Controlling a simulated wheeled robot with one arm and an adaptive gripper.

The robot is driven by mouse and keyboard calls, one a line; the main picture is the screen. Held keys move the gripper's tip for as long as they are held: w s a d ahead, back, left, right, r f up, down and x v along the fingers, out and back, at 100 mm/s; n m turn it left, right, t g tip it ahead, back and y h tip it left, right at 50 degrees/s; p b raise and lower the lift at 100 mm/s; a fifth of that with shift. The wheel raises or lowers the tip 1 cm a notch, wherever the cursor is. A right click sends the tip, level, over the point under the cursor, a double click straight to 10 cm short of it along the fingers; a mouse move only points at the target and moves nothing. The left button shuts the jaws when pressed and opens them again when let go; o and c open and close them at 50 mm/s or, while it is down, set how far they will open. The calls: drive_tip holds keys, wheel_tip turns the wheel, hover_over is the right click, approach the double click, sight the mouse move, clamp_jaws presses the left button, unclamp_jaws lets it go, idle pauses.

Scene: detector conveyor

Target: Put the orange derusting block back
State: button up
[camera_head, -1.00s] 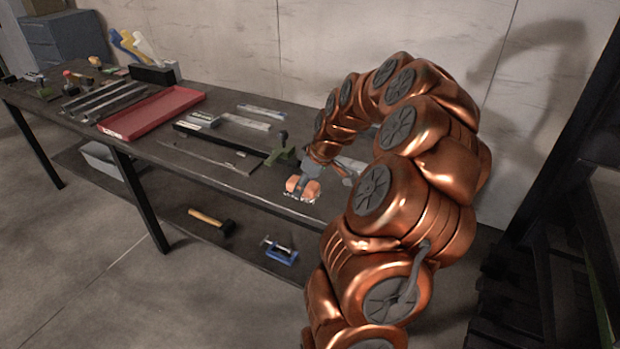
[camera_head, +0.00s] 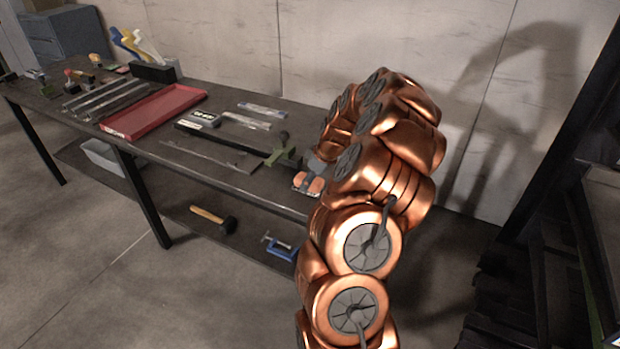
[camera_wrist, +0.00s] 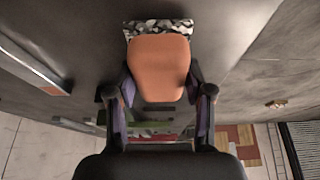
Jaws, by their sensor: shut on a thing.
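The orange derusting block (camera_wrist: 160,62) is between the two fingers of my gripper (camera_wrist: 160,88) in the wrist view, and my gripper is shut on it. A black-and-white patterned strip (camera_wrist: 160,26) shows at the block's far end; I cannot tell whether it is part of the block. In the head view the block's orange (camera_head: 316,185) shows near the right part of the dark workbench (camera_head: 225,177), by the front edge. My arm hides most of my gripper there. Whether the block touches the bench is unclear.
A green-and-dark tool (camera_head: 282,153) stands just left of the block. A red tray (camera_head: 153,112), a white-topped box (camera_head: 201,118) and flat metal pieces lie farther left. On the lower shelf are a hammer (camera_head: 212,218) and a blue clamp (camera_head: 281,247). A wall stands behind.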

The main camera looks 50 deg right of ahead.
drive_tip(key=shift+f+b, duration=0.3)
drive_tip(key=shift+f, duration=0.05)
drive_tip(key=o, duration=1.2)
drive_tip(key=shift+r, duration=0.1)
drive_tip(key=b+v, duration=0.3)
drive_tip(key=v, duration=0.9)
drive_tip(key=shift+r, duration=0.2)
